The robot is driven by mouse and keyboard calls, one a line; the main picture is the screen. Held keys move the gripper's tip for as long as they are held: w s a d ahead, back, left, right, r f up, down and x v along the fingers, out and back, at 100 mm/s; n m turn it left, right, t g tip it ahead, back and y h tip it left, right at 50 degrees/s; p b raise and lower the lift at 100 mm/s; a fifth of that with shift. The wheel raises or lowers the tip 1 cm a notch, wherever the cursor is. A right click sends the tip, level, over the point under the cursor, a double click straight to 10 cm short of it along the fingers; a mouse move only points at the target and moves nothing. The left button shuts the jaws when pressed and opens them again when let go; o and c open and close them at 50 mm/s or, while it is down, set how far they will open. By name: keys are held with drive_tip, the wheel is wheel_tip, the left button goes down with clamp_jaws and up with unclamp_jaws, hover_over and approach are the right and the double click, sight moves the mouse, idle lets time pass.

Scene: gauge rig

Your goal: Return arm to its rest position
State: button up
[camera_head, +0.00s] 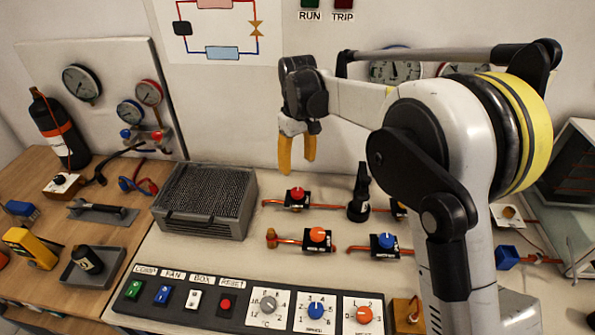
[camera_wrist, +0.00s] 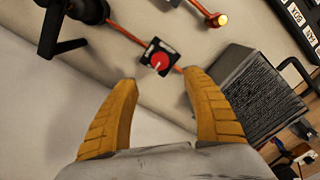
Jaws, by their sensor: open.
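My gripper (camera_head: 297,152) has yellow fingers and hangs from my bent arm above the back of the bench, pointing down. It is open and empty. In the wrist view, my gripper (camera_wrist: 157,85) shows its two fingers spread apart with nothing between them. A red-knobbed valve (camera_wrist: 158,58) on a copper pipe lies beyond the fingertips, apart from them. The same red-knobbed valve (camera_head: 297,197) sits below the gripper in the head view. My arm covers part of the right side of the bench.
A grey finned box (camera_head: 205,200) stands left of the gripper. A black upright handle (camera_head: 360,192), an orange-knobbed valve (camera_head: 317,238) and a blue-knobbed valve (camera_head: 385,244) stand on the bench. A control panel (camera_head: 245,302) runs along the front. Gauges (camera_head: 82,83) hang on the back board.

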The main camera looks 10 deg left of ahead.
idle(0.4)
drive_tip(key=s+d+r+m+t, duration=0.2)
drive_tip(key=s+d+r, duration=0.3)
drive_tip(key=d, duration=0.4)
drive_tip(key=s+d+r+m+t, duration=0.1)
drive_tip(key=s+d+r+m, duration=0.1)
drive_tip(key=s+d+r, duration=0.55)
drive_tip(key=s+d+f+m+t+b, duration=0.1)
drive_tip(key=s+d+f+m+t, duration=0.3)
drive_tip(key=s+d, duration=1)
wheel_tip(320, 180, down, 2)
drive_tip(key=shift+s+f+m, duration=0.2)
drive_tip(key=shift+m, duration=0.7)
